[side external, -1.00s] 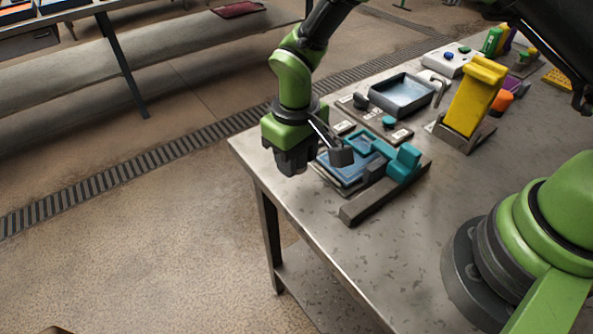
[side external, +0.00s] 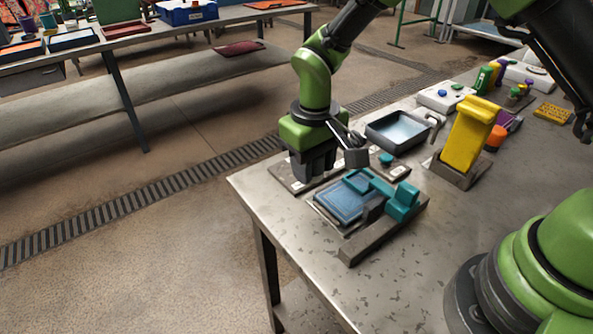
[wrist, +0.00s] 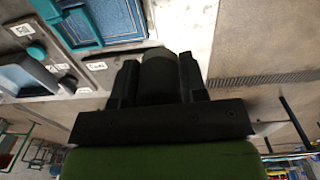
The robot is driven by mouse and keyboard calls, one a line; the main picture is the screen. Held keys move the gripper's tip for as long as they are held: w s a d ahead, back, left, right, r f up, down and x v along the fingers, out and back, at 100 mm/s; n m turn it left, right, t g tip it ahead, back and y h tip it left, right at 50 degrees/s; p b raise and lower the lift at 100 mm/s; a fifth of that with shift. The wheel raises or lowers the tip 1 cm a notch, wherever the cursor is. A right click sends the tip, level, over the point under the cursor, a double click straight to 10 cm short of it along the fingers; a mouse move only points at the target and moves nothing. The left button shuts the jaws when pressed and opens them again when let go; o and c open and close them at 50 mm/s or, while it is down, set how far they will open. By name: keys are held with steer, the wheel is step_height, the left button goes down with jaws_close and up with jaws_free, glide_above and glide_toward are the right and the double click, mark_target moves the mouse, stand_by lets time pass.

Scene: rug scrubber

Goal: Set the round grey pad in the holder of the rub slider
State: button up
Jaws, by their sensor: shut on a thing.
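My gripper (side external: 313,172) points down over the left end of a grey board with white labels, left of the rub slider. In the wrist view its two dark fingers (wrist: 158,78) are shut on a dark, rounded thing, which looks like the round grey pad (wrist: 157,70); the side view hides it. The rub slider has a teal frame (side external: 366,182) and a teal block (side external: 403,200) beside a blue textured rug piece (side external: 340,203). The frame also shows at the top left of the wrist view (wrist: 70,24). I cannot make out the holder's opening clearly.
The labelled board (side external: 285,178) bears a teal knob (side external: 387,160). A grey tray (side external: 398,132) stands behind it. A tall yellow piece (side external: 468,135) rises in a grey stand at right. The table's left edge is close to my gripper.

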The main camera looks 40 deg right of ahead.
mark_target(362, 187)
steer(key=d+m, duration=0.1)
steer(key=d, duration=0.2)
steer(key=s+d+m, duration=0.1)
steer(key=d+m, duration=0.1)
steer(key=d, duration=0.2)
steer(key=d+f+m, duration=0.1)
steer(key=d, duration=0.3)
steer(key=shift+s+d+m, duration=0.2)
steer(key=shift+s+m, duration=0.1)
steer(key=shift+s, duration=0.05)
steer(key=shift+d+f, duration=0.1)
steer(key=shift+f, duration=3.9)
steer(key=o, duration=1)
steer(key=shift+s, duration=0.1)
steer(key=shift+c, duration=0.2)
steer(key=shift+r, duration=0.1)
step_height(362, 187, up, 12)
steer(key=m, duration=0.1)
steer(key=shift+w+a+r, duration=0.25)
steer(key=shift+w, duration=0.2)
